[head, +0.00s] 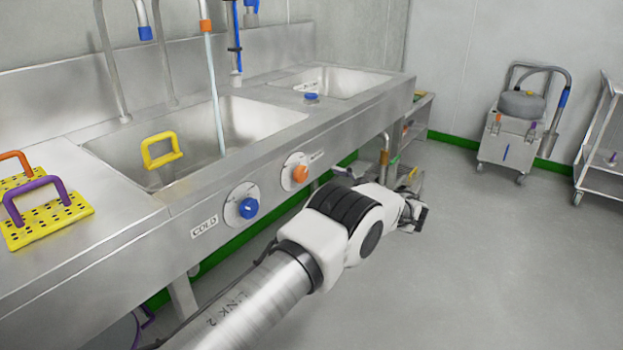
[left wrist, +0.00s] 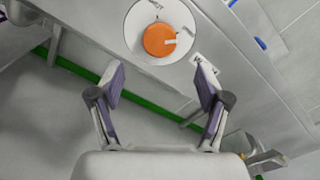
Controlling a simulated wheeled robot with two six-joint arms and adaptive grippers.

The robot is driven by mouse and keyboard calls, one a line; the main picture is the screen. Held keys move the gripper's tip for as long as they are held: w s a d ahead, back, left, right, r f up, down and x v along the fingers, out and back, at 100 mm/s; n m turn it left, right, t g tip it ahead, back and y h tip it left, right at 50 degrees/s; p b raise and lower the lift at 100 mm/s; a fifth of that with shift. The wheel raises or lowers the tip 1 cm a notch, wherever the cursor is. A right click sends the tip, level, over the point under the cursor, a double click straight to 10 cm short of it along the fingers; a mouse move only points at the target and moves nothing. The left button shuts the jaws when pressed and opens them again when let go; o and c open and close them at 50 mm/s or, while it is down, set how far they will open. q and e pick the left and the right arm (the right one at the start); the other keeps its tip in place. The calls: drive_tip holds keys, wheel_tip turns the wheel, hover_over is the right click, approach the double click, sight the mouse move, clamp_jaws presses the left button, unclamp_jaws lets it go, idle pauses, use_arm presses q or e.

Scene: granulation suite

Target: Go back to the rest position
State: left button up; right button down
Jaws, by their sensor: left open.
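My left arm reaches in from the bottom of the head view. Its gripper (head: 413,214) is at the far end, in front of the sink counter and over the floor. In the left wrist view the left gripper (left wrist: 160,88) is open, its two fingers well apart with nothing between them. The orange knob (left wrist: 168,40) on the counter front lies beyond the fingertips and apart from them. In the head view the orange knob (head: 300,174) is left of the arm, beside the blue knob (head: 248,208). My right gripper is not in view.
The steel sink counter (head: 200,215) runs along the left. Water runs into the near basin, where a yellow handle (head: 161,150) stands. Perforated yellow plates (head: 48,226) lie on the counter. A wheeled steel cart (head: 508,140) and a rack (head: 598,140) stand far right. The right floor is clear.

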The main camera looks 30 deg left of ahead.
use_arm(q)
drive_tip(key=d, duration=0.2)
drive_tip(key=shift+s+d, duration=0.1)
drive_tip(key=shift+d, duration=0.25)
